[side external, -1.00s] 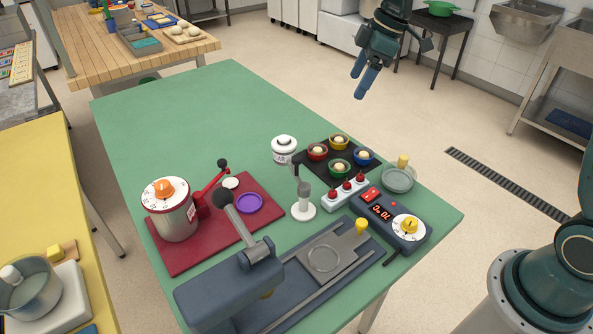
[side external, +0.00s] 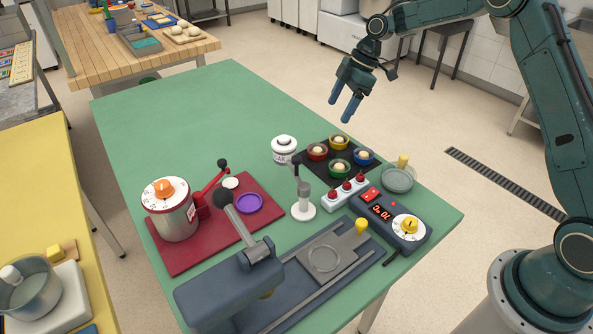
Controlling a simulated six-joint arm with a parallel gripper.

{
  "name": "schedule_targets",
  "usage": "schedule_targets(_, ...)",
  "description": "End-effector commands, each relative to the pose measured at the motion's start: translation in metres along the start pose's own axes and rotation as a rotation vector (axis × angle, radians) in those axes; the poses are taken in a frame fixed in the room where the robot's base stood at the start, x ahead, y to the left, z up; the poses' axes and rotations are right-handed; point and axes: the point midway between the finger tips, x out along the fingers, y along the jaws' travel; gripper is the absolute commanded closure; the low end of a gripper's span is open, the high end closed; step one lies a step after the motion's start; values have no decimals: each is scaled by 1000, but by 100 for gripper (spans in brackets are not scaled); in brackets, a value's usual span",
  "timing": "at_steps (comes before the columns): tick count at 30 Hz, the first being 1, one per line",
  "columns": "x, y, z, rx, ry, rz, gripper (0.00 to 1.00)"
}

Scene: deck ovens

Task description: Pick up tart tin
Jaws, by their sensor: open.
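Small round tins, each holding a pale ball, sit on a black tray (side external: 310,167) on the green table: a red one (side external: 317,152), a yellow one (side external: 339,142), a blue one (side external: 364,156) and a green one (side external: 339,168). A shallow purple round dish (side external: 249,204) lies on the red board; I cannot tell which of these is the tart tin. My gripper (side external: 340,110) is open and empty, fingers pointing down, in the air; in the picture it is just above the yellow tin.
A white jar (side external: 284,149), a white stand (side external: 303,205), a red-button strip (side external: 345,193), a timer box (side external: 390,219) and a glass dish (side external: 398,179) surround the tray. A grey lever press (side external: 230,288) stands in front. The table's far left part (side external: 190,110) is clear.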

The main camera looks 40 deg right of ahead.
Motion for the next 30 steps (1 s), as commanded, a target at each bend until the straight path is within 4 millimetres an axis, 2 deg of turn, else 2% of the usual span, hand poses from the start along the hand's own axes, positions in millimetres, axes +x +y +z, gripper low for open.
schedule_targets(5, 16, -1, 0, 2, -1, -4, 25)
schedule_targets(18, 76, -1, 0, 1, -1, -3, 25)
schedule_targets(30, 86, 0, 0, 2, -1, -1, 25)
